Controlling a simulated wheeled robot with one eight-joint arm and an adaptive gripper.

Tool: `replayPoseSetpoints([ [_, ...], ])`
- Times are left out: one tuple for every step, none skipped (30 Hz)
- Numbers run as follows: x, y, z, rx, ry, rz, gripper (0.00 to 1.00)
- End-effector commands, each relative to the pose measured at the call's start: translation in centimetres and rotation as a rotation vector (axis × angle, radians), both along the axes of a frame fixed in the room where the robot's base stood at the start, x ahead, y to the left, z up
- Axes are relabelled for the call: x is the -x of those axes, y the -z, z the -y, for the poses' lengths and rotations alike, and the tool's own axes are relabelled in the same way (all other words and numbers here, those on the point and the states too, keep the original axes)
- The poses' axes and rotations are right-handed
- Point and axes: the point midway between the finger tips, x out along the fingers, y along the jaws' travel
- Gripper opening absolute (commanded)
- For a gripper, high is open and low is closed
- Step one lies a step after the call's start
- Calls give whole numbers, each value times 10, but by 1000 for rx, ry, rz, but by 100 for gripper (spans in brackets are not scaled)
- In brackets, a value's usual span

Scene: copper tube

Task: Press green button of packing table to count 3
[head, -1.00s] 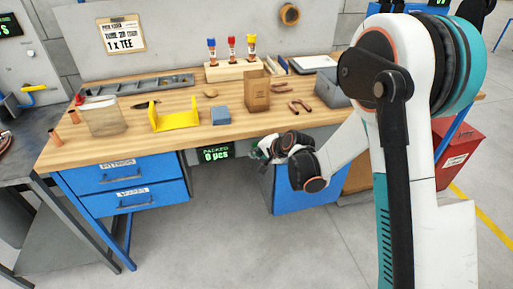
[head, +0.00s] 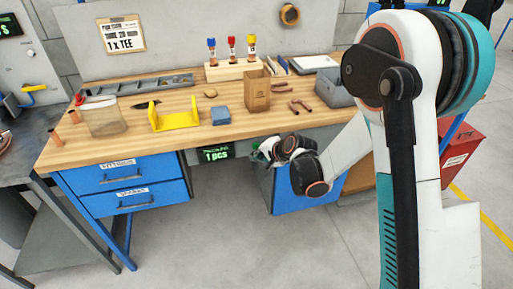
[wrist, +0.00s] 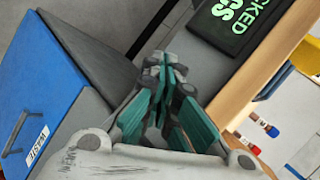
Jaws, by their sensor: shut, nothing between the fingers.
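The packing table (head: 165,143) has a wooden top and blue drawers. A counter display (head: 215,154) under its front edge reads "1 pcs" in green. In the wrist view part of the display (wrist: 236,18) shows at the top. My gripper (wrist: 168,62) is shut and empty, its tips close to the grey panel under the table edge, beside the display. In the head view my wrist hides most of the gripper. A small bit of green shows beside it, but I cannot tell whether it is the button. The green button is not clearly visible in the wrist view.
On the table stand a yellow holder (head: 176,121), a blue block (head: 221,116), a brown paper bag (head: 257,93), a grey box (head: 335,88) and a rack of bottles (head: 232,70). A blue drawer unit (wrist: 45,90) lies left of my gripper in the wrist view.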

Motion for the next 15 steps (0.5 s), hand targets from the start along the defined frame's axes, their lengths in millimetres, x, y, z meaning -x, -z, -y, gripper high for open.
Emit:
replayPoseSetpoints([
  [1,0,0,0,0,0,0],
  [2,0,0,0,0,0,0],
  [2,0,1,0,0,0,0],
  [2,0,1,0,0,0,0],
  [2,0,1,0,0,0,0],
  [1,0,1,0,0,0,0],
  [1,0,1,0,0,0,0],
  [1,0,1,0,0,0,0],
  [2,0,1,0,0,0,0],
  [2,0,1,0,0,0,0],
  [2,0,1,0,0,0,0],
  [3,0,1,0,0,0,0],
  [4,0,1,0,0,0,0],
  [6,0,2,0,0,0,0],
  [8,0,2,0,0,0,0],
])
